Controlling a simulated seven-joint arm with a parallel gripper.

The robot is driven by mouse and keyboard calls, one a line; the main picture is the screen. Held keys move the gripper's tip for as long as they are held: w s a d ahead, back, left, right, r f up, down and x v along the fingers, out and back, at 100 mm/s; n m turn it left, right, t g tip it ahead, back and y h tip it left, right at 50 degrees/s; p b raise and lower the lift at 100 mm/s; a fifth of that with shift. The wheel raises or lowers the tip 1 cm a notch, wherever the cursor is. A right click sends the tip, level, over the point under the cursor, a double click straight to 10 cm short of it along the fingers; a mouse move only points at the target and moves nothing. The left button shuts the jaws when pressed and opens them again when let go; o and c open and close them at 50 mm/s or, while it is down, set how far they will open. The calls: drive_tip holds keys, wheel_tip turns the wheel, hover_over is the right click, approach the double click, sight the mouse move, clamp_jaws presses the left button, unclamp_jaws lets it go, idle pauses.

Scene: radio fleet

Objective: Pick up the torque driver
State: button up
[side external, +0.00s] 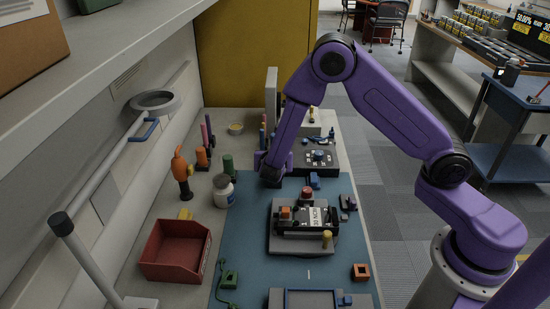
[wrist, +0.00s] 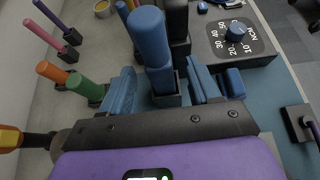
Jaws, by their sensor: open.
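A blue-handled driver (wrist: 150,40), which looks like the torque driver, stands upright in a dark holder (wrist: 166,99) in the wrist view. My gripper (wrist: 161,68) is open, with one blue finger on each side of this handle. I cannot tell whether either finger touches it. In the side external view my gripper (side external: 272,174) is low at the back of the blue mat, and the arm hides most of the driver there.
Left of my gripper stand a green handle (wrist: 86,89) and an orange handle (wrist: 55,73). A dial box (wrist: 238,42) is at right.

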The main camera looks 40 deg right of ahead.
drive_tip(key=x, duration=0.3)
clamp_jaws()
idle(0.3)
wheel_tip(320, 180, up, 10)
idle(0.6)
drive_tip(key=shift+d, duration=0.15)
idle(0.3)
